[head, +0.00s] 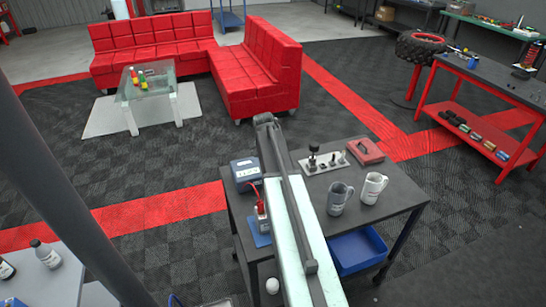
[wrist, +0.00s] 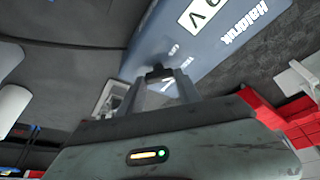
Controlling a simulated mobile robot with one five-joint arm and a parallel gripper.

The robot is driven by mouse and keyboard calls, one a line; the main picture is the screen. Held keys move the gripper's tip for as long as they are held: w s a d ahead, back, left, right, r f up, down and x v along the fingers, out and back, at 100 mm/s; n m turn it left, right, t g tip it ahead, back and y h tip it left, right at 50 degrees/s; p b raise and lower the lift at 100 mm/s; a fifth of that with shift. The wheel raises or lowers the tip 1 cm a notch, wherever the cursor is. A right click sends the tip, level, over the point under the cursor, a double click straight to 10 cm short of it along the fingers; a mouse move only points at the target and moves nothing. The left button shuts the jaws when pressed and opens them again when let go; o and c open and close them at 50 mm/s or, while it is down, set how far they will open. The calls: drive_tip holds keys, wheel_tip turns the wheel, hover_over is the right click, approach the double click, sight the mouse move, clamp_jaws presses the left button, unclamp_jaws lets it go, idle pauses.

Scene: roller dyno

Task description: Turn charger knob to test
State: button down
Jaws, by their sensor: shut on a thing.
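The charger (head: 245,170) is a dark blue box with a light label, standing at the left back of the dark table in the head view. In the wrist view its blue-grey face (wrist: 225,40) fills the upper right, tilted, with a pale display and lettering. The small black knob (wrist: 158,72) is on that face. My gripper (wrist: 158,82) has its two grey fingers at the knob, one on each side, and is shut on it. I cannot read the knob's setting. In the head view my arm hides the gripper and the knob.
On the table (head: 395,195) stand two mugs (head: 340,197), a metal plate with knobs (head: 323,162) and a red box (head: 365,151). A battery-like item with red leads (head: 262,213) is near the left edge. A blue bin (head: 358,250) sits below. A red sofa (head: 255,85) is behind.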

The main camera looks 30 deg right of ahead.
drive_tip(key=shift+w+a+m+g, duration=0.2)
drive_tip(key=shift+w+m+g, duration=0.15)
drive_tip(key=shift+m, duration=0.75)
drive_tip(key=c, duration=0.8)
unclamp_jaws()
drive_tip(key=shift+h, duration=0.3)
drive_tip(key=shift+c, duration=0.2)
drive_tip(key=shift+s, duration=0.1)
